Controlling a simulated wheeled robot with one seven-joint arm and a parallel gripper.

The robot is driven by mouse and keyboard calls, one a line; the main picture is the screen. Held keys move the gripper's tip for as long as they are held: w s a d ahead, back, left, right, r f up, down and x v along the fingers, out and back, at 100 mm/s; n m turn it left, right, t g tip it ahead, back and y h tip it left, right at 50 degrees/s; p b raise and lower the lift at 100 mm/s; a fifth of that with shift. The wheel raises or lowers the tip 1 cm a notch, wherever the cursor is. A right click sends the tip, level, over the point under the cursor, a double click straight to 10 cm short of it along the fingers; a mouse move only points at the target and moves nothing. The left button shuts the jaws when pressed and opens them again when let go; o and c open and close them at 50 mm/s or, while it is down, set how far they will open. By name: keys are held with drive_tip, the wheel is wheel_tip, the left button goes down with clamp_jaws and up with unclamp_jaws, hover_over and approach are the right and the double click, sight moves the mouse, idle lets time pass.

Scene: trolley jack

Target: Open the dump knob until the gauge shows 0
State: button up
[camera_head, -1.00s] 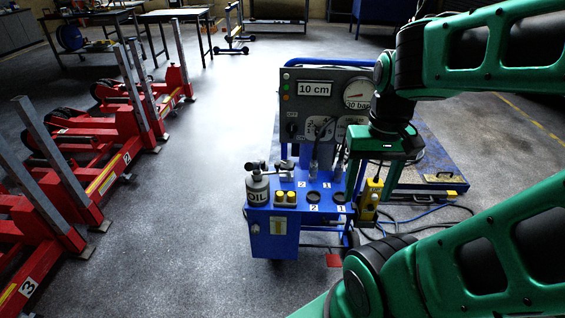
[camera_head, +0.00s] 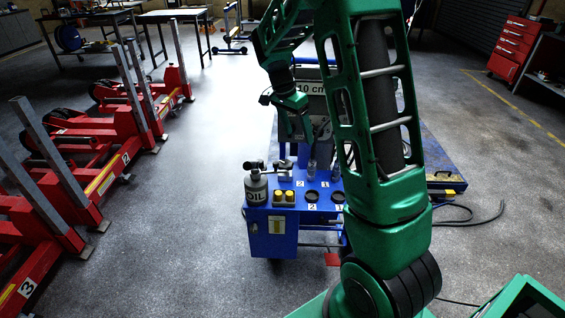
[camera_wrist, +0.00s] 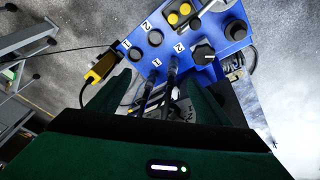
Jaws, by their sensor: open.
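The grey panel with the "10 cm" display (camera_head: 311,88) stands behind the blue trolley (camera_head: 322,197). My arm covers most of it, so the gauge is hidden. I cannot pick out the dump knob; the panel's lower controls are also covered. My gripper (camera_head: 296,128) is in front of the panel's left part, pointing down, open and empty. In the wrist view my gripper's two dark green fingers (camera_wrist: 155,95) are spread apart above the trolley. Two hose connectors show between and beyond them; contact cannot be told.
Red jack stands (camera_head: 125,150) line the left. Floor between them and the trolley is clear.

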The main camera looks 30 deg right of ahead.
sight(285, 163)
drive_tip(key=w+a+f+m+h, duration=0.1)
drive_tip(key=w+a+f+m, duration=0.2)
drive_tip(key=w+f, duration=0.85)
drive_tip(key=x, duration=1)
drive_tip(key=shift+w+d, duration=0.2)
drive_tip(key=shift+d, duration=0.25)
drive_tip(key=c, duration=1.1)
drive_tip(key=shift+d, duration=0.1)
